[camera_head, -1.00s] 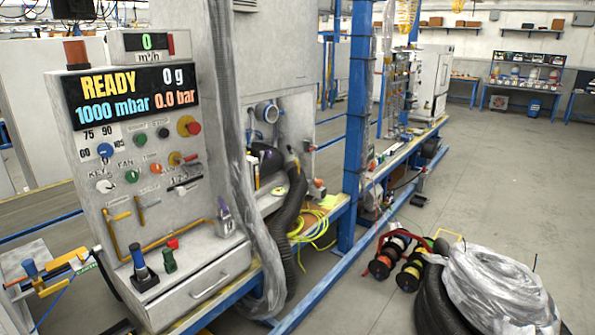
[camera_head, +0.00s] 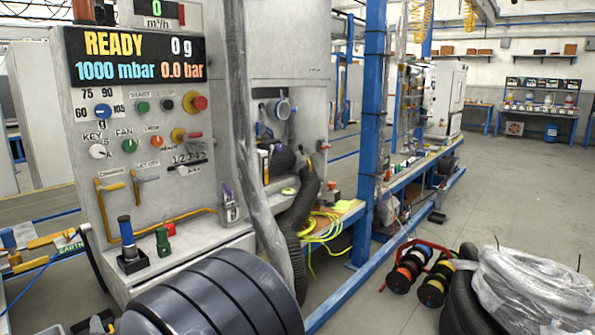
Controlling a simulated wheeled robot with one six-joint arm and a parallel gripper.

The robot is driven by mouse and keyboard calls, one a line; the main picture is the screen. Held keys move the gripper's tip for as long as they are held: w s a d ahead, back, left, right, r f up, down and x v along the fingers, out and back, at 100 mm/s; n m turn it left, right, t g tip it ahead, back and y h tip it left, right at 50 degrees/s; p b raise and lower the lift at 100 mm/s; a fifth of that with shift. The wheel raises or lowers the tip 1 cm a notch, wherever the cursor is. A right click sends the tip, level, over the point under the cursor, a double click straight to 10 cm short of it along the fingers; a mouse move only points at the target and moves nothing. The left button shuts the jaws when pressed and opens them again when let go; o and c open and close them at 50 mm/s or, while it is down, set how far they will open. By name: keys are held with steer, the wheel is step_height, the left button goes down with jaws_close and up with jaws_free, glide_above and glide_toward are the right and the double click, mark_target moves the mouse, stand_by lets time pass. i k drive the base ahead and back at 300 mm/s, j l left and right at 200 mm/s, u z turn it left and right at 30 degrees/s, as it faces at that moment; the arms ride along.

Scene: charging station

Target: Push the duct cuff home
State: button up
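My gripper is not in view. The charging station's open recess (camera_head: 300,135) is in the middle of the picture. A round pale ring or port (camera_head: 278,109) with a bluish middle sits high in it. A black corrugated duct (camera_head: 303,212) rises from the floor beside the cabinet to the recess. I cannot tell which piece is the cuff, or whether it is seated.
The control panel (camera_head: 190,120) reads READY, 0 g, 1000 mbar and 0.0 bar. A yellow hose coil (camera_head: 325,228) lies right of the duct. Reels (camera_head: 425,270) and a plastic-wrapped bundle (camera_head: 530,285) stand on the floor.

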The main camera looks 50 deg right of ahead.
mark_target(309, 173)
steer(key=i+l+z, duration=0.1)
steer(key=l, duration=0.45)
steer(key=i+l+z, duration=0.1)
steer(key=i+l, duration=0.2)
steer(key=l, duration=0.25)
steer(key=i+l, duration=0.2)
steer(key=l, duration=0.35)
steer(key=i+l+z, duration=0.15)
steer(key=l, duration=0.4)
steer(key=i+l+z, duration=0.1)
steer(key=i+l, duration=0.2)
steer(key=l, duration=0.2)
steer(key=i+l+z, duration=0.1)
steer(key=i+l, duration=0.2)
steer(key=l, duration=0.2)
steer(key=i+l+z, duration=0.1)
steer(key=i+l, duration=0.15)
steer(key=l, duration=0.25)
steer(key=i+l+z, duration=0.1)
steer(key=i+l, duration=0.2)
steer(key=l, duration=0.15)
